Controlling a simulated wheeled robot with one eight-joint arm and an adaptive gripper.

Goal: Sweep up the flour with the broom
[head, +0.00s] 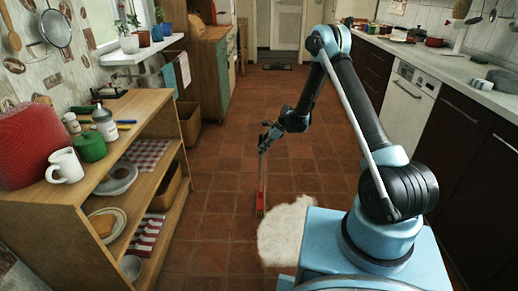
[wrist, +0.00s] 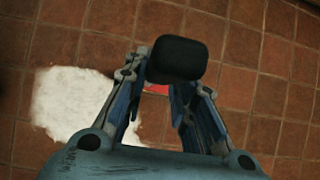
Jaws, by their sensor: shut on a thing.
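The flour (head: 284,232) lies as a white patch on the tiled floor in front of my base; it also shows at the left in the wrist view (wrist: 70,103). The broom (head: 261,196) is red and stands nearly upright, its foot down at the flour's upper left edge. I cannot tell whether the foot touches the floor. My gripper (head: 268,138) is shut on the upper part of the broom. In the wrist view the broom's dark handle end (wrist: 177,58) sits between the fingers, with a bit of red below it. The broom's foot is hidden there.
Dark cabinets (head: 462,130) and a white dishwasher (head: 407,108) line the right. The tiled floor left of the flour and beyond it is clear.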

